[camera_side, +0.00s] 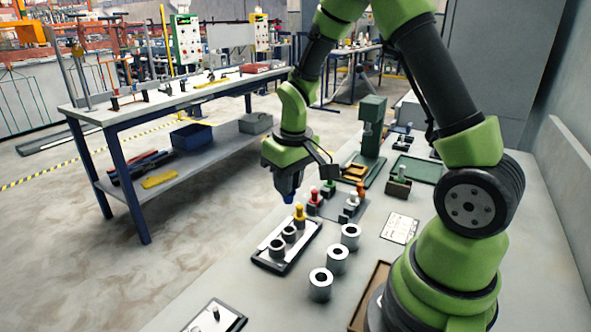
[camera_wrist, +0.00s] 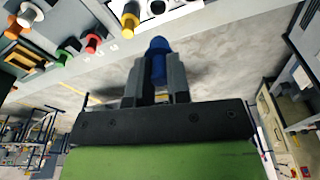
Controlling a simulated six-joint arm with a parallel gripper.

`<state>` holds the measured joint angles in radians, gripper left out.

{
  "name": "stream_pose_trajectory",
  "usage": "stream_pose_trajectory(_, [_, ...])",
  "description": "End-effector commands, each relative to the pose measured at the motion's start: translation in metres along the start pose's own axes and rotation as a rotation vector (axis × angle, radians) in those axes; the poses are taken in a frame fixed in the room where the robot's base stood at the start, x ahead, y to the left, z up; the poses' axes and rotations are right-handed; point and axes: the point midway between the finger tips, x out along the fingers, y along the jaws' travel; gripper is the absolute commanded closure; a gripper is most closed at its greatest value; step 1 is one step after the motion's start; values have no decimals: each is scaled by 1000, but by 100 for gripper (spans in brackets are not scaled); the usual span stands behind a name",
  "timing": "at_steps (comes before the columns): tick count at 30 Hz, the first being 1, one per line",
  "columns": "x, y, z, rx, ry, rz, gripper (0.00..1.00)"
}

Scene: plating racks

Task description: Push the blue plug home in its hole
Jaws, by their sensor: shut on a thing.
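My gripper (camera_side: 288,186) is shut on the blue plug (camera_wrist: 158,62), which sits between the two fingers in the wrist view. In the side view the plug's blue tip (camera_side: 288,198) shows just below the fingers, in the air and apart from any hole. A pale plate with a dark edge (camera_side: 265,262) lies below and carries dark ring-shaped holders (camera_side: 277,248) with open holes. A yellow plug (camera_side: 299,212) stands upright at its far end. I cannot tell which hole belongs to the blue plug.
Three loose pale rings (camera_side: 337,260) stand right of the plate. Behind it are a red plug (camera_side: 314,194), a green plug (camera_side: 330,187) and a dark green press (camera_side: 372,130). A printed card (camera_side: 400,228) lies on the bench. The bench's left edge is close to the plate.

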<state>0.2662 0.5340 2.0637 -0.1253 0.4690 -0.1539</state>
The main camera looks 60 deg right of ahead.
Motion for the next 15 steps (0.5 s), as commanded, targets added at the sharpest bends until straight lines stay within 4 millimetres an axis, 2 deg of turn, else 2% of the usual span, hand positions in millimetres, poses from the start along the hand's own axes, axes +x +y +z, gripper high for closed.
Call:
stream_pose_trajectory(8, [0, 0, 0, 2, 0, 0, 100])
stream_pose_trajectory(15, [13, 0, 2, 3, -4, -1, 100])
